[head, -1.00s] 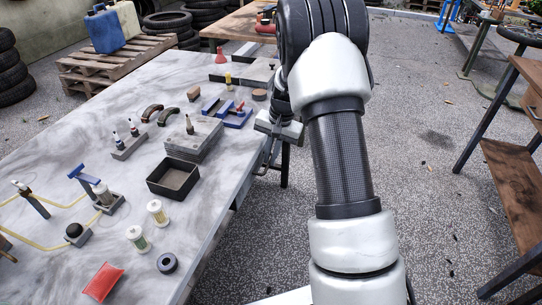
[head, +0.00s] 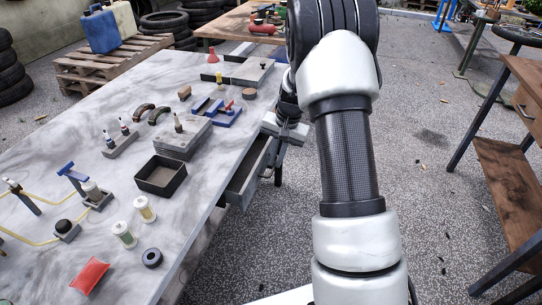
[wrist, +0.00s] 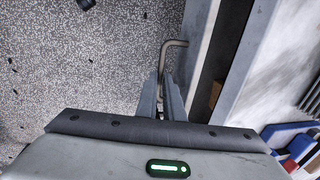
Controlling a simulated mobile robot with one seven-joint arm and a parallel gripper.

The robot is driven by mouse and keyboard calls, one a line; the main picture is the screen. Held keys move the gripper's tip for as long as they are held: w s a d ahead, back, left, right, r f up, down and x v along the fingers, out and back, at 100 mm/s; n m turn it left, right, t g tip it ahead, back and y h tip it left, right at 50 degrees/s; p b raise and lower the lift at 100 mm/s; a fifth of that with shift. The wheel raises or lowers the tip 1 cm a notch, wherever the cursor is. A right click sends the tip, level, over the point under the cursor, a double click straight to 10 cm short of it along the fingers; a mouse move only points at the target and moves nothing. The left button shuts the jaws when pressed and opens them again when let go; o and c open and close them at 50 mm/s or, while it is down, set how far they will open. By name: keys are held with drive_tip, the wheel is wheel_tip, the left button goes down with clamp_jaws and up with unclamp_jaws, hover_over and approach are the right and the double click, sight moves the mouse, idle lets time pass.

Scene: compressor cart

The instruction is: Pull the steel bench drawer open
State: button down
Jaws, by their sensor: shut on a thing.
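The steel bench drawer (head: 241,183) stands partly out from the bench's right side in the head view, with a gap behind its front. In the wrist view its grey front (wrist: 197,45) runs alongside my fingers, and a dark opening lies between it and the bench top. The bent bar handle (wrist: 164,50) rises between my fingers. My gripper (wrist: 170,88) is shut on this handle. In the head view my gripper (head: 279,150) is at the drawer's front, partly hidden by my wrist.
The marble-patterned bench top (head: 118,190) carries a black open tray (head: 160,177), spools, a red pouch (head: 90,274) and several small fixtures near the drawer side. A wooden shelf unit (head: 510,180) stands at the right. The speckled floor between is clear.

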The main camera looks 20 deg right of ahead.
drive_tip(key=s+d, duration=0.8)
drive_tip(key=d, duration=0.4)
drive_tip(key=shift+s+d, duration=0.2)
drive_tip(key=shift+s, duration=0.2)
drive_tip(key=c, duration=2.2)
unclamp_jaws()
drive_tip(key=r+p, duration=0.1)
drive_tip(key=r, duration=0.4)
drive_tip(key=s+d+r+p, duration=0.1)
drive_tip(key=r, duration=0.5)
drive_tip(key=s+d+r+p, duration=0.1)
drive_tip(key=r+p, duration=0.1)
drive_tip(key=r, duration=0.4)
drive_tip(key=shift+d+r, duration=0.15)
drive_tip(key=shift+d, duration=0.1)
